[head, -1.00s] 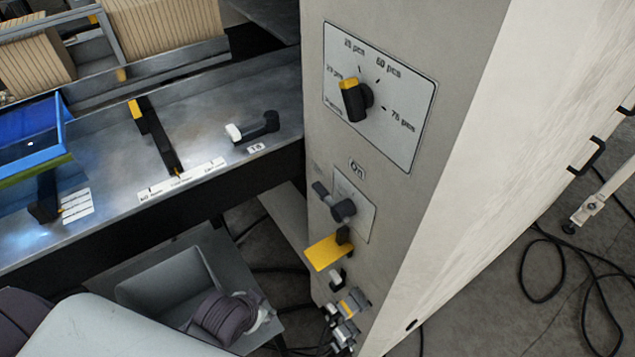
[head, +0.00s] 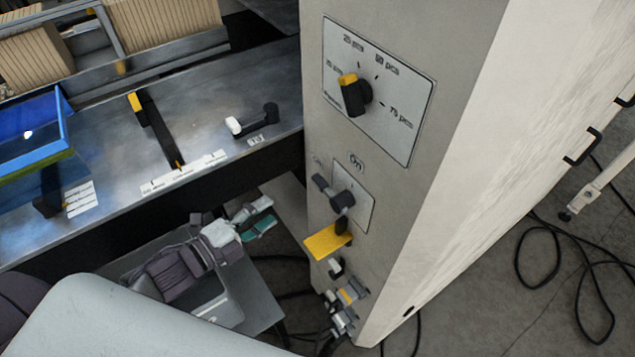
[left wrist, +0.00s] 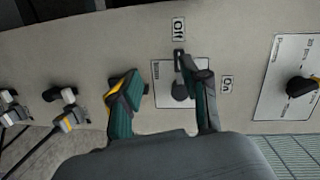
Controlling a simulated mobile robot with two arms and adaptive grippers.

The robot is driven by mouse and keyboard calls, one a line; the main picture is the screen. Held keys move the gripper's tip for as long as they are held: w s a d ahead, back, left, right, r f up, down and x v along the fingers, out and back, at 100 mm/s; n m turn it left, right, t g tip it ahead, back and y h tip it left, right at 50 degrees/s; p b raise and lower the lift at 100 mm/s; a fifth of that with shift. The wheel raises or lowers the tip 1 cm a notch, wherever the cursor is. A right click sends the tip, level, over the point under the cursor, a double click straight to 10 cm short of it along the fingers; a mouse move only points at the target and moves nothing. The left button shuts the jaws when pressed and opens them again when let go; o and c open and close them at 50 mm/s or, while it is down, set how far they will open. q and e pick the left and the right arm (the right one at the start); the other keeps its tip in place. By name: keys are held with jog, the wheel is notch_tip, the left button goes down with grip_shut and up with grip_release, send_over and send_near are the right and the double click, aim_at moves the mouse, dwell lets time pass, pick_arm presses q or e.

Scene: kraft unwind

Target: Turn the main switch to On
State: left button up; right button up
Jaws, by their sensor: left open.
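The main switch (head: 343,200) is a dark rotary knob with a lever on a pale square plate on the grey cabinet. Its lever points to the Off label, up-left in the head view. The On label (head: 356,162) is above the plate. In the left wrist view the switch (left wrist: 181,90) has its lever toward the Off label (left wrist: 178,28), with the On label (left wrist: 227,85) to the right. My left gripper (head: 266,214) is open and empty, left of the switch in the head view. In the wrist view its right finger overlaps the plate's edge. My right gripper is not in view.
A yellow plate (head: 328,241) juts out just below the switch, with several small connectors (head: 345,295) under it. A dial panel (head: 400,115) is above. A metal bench (head: 210,110) with levers lies left. Cables (head: 560,270) lie on the floor at right.

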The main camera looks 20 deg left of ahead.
aim_at(316, 186)
pick_arm(q)
jog(key=w+d+m+h+p, duration=0.1)
jog(key=w+d, duration=0.1)
jog(key=w, duration=0.1)
jog(key=w+d+r+m+h+p, duration=0.1)
jog(key=w+d, duration=0.1)
jog(key=d, duration=0.1)
jog(key=w+d+r+m+h+p, duration=0.1)
jog(key=w+d+m, duration=0.1)
jog(key=w+d, duration=0.1)
jog(key=shift+w+d+g, duration=0.1)
jog(key=shift+w+g, duration=0.2)
jog(key=shift+w, duration=0.05)
jog(key=shift+w+d+f, duration=0.1)
jog(key=shift+w+d, duration=0.25)
jog(key=shift+w, duration=0.1)
grip_shut()
